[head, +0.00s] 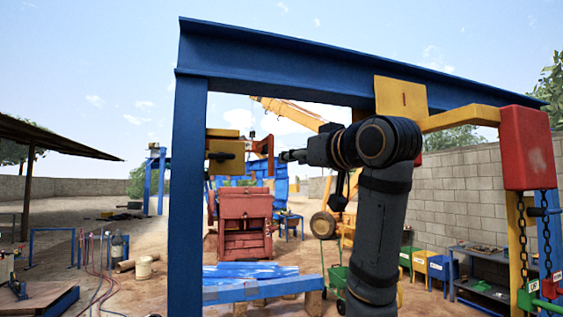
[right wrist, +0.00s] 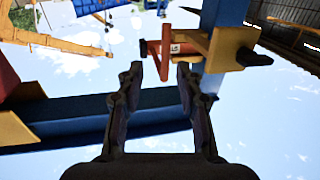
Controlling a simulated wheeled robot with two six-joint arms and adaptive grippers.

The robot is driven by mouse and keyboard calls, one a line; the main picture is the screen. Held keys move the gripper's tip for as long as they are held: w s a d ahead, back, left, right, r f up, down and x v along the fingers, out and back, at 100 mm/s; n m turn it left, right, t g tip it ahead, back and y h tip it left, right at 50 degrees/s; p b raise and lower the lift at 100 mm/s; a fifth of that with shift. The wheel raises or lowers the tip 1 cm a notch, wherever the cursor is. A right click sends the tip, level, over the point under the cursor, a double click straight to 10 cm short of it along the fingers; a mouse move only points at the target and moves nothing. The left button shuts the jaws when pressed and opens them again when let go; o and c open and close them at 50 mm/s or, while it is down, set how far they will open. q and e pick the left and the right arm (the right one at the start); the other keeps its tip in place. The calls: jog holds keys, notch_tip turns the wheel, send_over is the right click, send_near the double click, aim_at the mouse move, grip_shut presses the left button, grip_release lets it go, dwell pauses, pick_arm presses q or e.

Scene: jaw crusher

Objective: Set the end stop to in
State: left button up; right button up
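The end stop appears to be the red bracket (head: 263,146) beside a yellow block (head: 221,146) under the left end of the blue beam. A black knob (head: 223,156) is on the block. In the right wrist view the red bracket (right wrist: 164,50) bears a small white label I cannot read. The yellow block (right wrist: 232,45) and black knob (right wrist: 254,58) are right of it. My right gripper (head: 284,157) points left, close to the bracket in the head view. In the right wrist view its fingers (right wrist: 160,72) are apart and empty, with the bracket beyond the tips. My left gripper is not visible.
The blue beam (head: 300,58) runs above my right arm, and the blue post (head: 187,200) stands left. A yellow arm and red box (head: 527,148) with chains hang at the right. A red crusher (head: 244,220) stands beyond. Open air surrounds the gripper's near side.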

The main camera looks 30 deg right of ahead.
jog(key=shift+s+a, duration=0.2)
jog(key=shift+s, duration=0.25)
jog(key=shift+s+a, duration=0.2)
jog(key=shift+s, duration=0.25)
